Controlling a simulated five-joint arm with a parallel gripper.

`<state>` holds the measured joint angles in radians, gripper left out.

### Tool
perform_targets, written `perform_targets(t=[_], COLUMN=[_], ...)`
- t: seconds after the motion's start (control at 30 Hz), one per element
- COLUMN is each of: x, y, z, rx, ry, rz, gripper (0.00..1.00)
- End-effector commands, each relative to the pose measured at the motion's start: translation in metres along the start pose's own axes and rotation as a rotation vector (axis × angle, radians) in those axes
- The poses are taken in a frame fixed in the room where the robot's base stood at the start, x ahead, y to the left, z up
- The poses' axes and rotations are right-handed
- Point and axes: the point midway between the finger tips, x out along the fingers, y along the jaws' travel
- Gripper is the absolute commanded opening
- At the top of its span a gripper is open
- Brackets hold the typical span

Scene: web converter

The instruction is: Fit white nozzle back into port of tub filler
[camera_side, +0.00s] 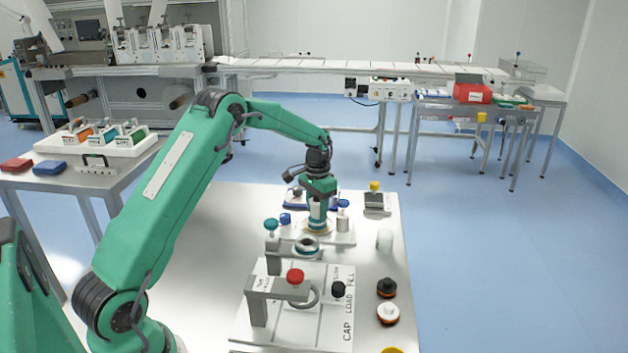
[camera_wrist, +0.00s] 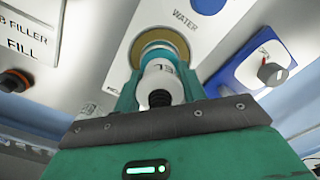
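The white nozzle (camera_wrist: 160,78), with dark lettering and a black end, is between the two green fingers of my gripper (camera_wrist: 158,82). My gripper appears shut on it. Its far end meets the brass-coloured ring of the port (camera_wrist: 150,38) beside the WATER label. I cannot tell how deep it sits in the port. In the side view my gripper (camera_side: 318,208) points down over the port's pale ring (camera_side: 317,228) on the tub filler's white plate (camera_side: 342,238), with the white nozzle (camera_side: 316,212) between its fingers. The fingers hide part of the nozzle.
A grey knobbed post (camera_side: 343,216) stands close to my gripper. In front are a dark-ringed part (camera_side: 307,244), a red-knobbed clamp (camera_side: 295,276) and loose caps (camera_side: 387,288). The table's left side is clear.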

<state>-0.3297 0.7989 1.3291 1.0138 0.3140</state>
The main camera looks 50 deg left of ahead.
Motion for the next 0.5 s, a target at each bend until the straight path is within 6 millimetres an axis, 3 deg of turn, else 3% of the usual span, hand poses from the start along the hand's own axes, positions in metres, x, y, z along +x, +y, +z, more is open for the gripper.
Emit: perform_targets(t=[0.07, 0.5], x=[-0.001, -0.011], y=[0.0, 0.0], z=[0.0, -0.001], rx=[0.0, 0.0], ry=[0.001, 0.002], rz=[0.0, -0.001], gripper=[0.02, 0.01])
